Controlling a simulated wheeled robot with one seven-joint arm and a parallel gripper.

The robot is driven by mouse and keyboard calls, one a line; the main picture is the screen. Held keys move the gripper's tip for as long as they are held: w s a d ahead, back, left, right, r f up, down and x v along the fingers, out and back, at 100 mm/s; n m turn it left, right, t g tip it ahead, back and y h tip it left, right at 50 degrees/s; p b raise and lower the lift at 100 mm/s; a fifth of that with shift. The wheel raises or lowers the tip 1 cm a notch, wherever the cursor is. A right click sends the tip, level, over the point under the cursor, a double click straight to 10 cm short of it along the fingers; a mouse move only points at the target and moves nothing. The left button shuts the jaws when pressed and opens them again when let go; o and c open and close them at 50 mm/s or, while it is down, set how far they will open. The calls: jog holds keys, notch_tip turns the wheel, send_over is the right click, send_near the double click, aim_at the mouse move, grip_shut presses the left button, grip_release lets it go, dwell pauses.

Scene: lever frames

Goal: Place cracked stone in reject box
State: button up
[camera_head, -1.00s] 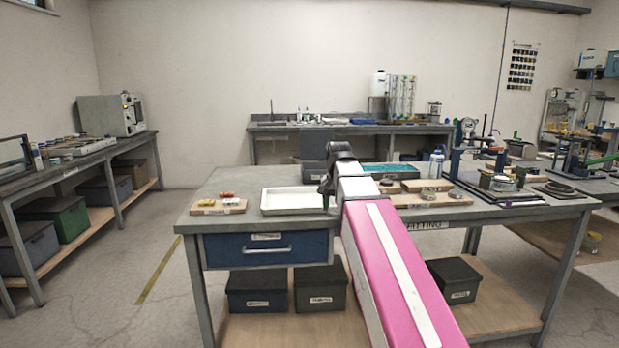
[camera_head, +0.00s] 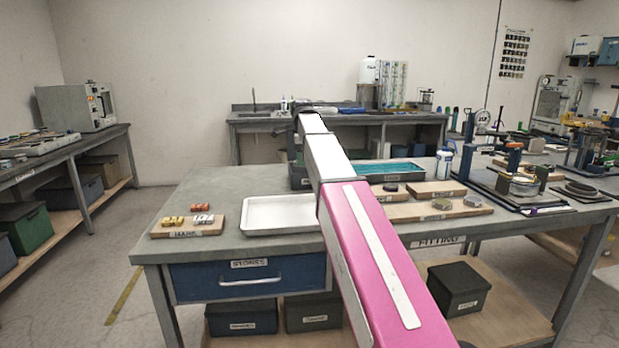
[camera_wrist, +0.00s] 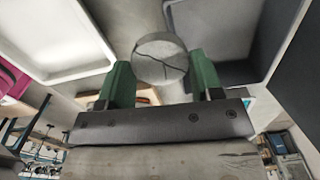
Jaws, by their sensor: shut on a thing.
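The cracked stone (camera_wrist: 160,52) is a pale grey disc with a dark branching crack across its face, in the wrist view. My gripper (camera_wrist: 162,68) is shut on it, with a green finger on each side. In the head view a dark box (camera_head: 298,178) shows partly behind my arm, at the back of the bench. I cannot read a reject label.
A white tray (camera_head: 262,229) sits on the bench left of my arm; a white tray (camera_wrist: 60,72) also fills the wrist view's left. A board with small coloured pieces (camera_head: 170,231) is further left. Right are a turquoise-lined tray (camera_head: 392,171) and boards with stones (camera_head: 442,205).

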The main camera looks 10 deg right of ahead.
jog(key=w+d+f, duration=0.1)
jog(key=w+f, duration=0.1)
jog(key=w, duration=0.1)
jog(key=w+d+f, duration=0.3)
jog(key=w, duration=0.2)
jog(key=shift+w+d+f, duration=0.3)
jog(key=shift+f, duration=2.15)
jog(key=o, duration=0.4)
jog(key=shift+f, duration=0.1)
jog(key=o, duration=0.4)
notch_tip(320, 180, up, 12)
jog(key=shift+d, duration=0.15)
